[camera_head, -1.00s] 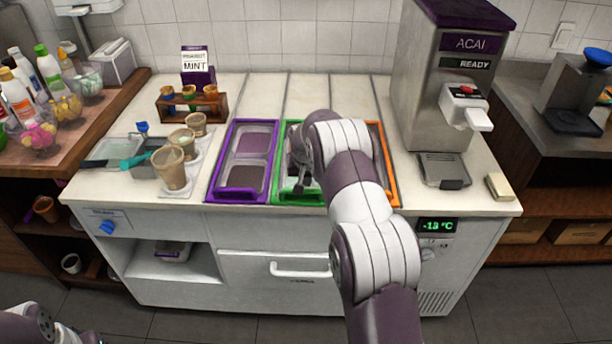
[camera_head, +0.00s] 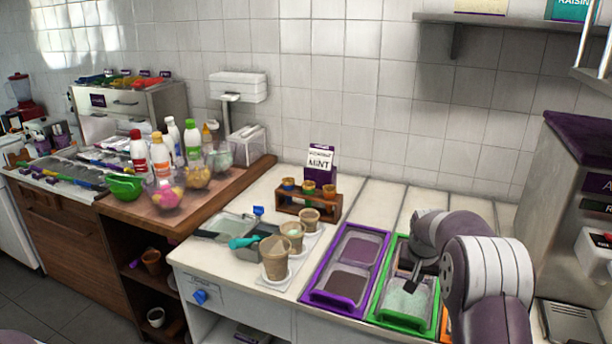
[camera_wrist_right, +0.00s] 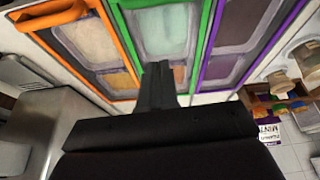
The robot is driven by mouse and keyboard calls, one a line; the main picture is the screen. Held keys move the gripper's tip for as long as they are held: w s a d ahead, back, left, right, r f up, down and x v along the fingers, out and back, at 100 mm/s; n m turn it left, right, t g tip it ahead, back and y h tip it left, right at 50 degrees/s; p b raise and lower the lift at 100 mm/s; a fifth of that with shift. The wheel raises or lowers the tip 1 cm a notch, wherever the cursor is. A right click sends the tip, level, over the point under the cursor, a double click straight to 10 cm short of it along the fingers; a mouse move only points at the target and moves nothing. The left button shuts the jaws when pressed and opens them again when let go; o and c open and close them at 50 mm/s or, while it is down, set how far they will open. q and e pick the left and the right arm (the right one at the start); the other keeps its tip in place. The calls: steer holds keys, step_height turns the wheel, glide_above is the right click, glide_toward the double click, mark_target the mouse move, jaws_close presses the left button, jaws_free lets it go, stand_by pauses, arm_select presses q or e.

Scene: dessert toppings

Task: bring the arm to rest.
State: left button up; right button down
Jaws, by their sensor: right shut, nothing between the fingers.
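My right arm reaches in from the lower right in the head view. My right gripper (camera_head: 413,279) is over the green-framed tub (camera_head: 402,322), which holds pale contents. In the right wrist view the gripper fingers (camera_wrist_right: 158,72) are together with nothing between them, in front of the green-framed tub (camera_wrist_right: 208,22). I cannot tell the exact height above it. My left gripper is not in view.
The purple-framed tub (camera_head: 312,293) is left of the green one, the orange-framed tub (camera_wrist_right: 105,40) on its other side. Several cups (camera_head: 275,258) stand near the counter's left. A wooden rack (camera_head: 308,206) and the acai machine (camera_head: 572,190) flank the back.

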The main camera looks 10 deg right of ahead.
steer(key=s+a+f+n, duration=0.1)
steer(key=s+a+n, duration=0.1)
steer(key=s+a, duration=0.4)
steer(key=s+a+f+n+g+y, duration=0.1)
steer(key=s+a, duration=0.4)
steer(key=s, duration=0.7)
steer(key=s+a+f+n+g+y, duration=0.1)
steer(key=s+a+n, duration=0.1)
steer(key=s+a, duration=0.4)
steer(key=s, duration=0.3)
steer(key=shift+s+a+n, duration=0.25)
steer(key=shift+a+n, duration=0.1)
steer(key=shift+n, duration=0.05)
steer(key=shift+s, duration=0.1)
